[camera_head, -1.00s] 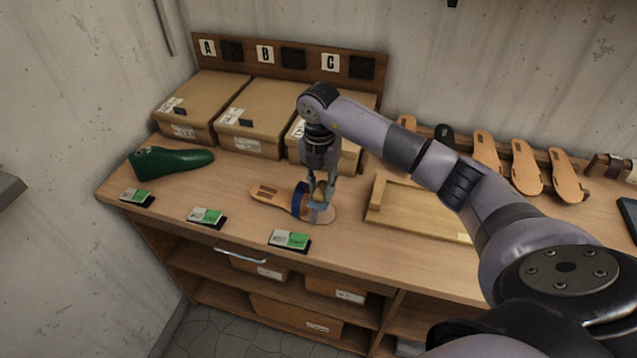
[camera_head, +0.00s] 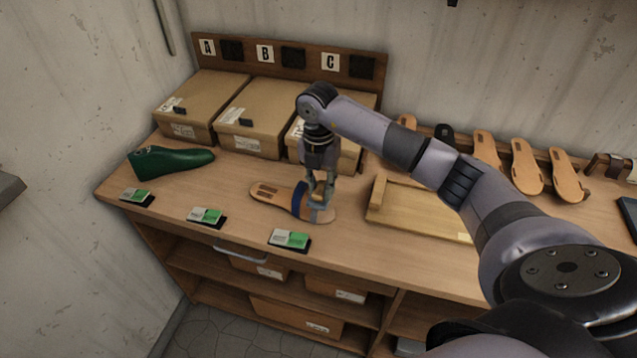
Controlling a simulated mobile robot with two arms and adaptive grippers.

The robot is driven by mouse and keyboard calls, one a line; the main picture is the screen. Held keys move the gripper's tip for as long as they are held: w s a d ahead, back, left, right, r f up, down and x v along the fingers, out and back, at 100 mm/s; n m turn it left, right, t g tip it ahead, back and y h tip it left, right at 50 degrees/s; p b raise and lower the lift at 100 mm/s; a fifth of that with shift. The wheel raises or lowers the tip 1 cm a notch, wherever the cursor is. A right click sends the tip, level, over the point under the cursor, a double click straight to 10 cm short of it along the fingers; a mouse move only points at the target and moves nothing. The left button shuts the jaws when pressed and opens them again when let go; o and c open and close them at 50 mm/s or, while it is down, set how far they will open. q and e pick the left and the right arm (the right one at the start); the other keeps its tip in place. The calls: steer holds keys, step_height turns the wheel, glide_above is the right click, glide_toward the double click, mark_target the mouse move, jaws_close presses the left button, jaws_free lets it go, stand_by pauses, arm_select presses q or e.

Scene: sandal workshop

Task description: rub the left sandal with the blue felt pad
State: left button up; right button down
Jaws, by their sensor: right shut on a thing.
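A tan sandal (camera_head: 268,192) with a blue band across it lies flat on the workbench, toe end partly covered by my right gripper. My right gripper (camera_head: 320,200) points down over the right part of the sandal, beside the blue band (camera_head: 299,199). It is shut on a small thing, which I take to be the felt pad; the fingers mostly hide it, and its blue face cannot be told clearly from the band. Whether it touches the sole is hard to tell. My left gripper is not in view.
Cardboard boxes (camera_head: 198,98) stand behind, under a board lettered A, B, C. A green shoe form (camera_head: 170,161) lies at the left. Green-and-white cards (camera_head: 290,239) line the front edge. A wooden tray (camera_head: 418,221) lies right of the sandal; several soles (camera_head: 527,167) lean behind it.

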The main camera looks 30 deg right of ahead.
steer(key=shift+s+d+f, duration=0.3)
steer(key=shift+s, duration=0.25)
steer(key=shift+w+a+r, duration=0.25)
steer(key=shift+w+a, duration=0.05)
steer(key=shift+w, duration=0.2)
steer(key=shift+w+a+r, duration=0.2)
steer(key=shift+w+a, duration=0.05)
steer(key=shift+w, duration=0.25)
steer(key=shift+s+r, duration=0.1)
step_height(320, 180, up, 7)
steer(key=p, duration=0.5)
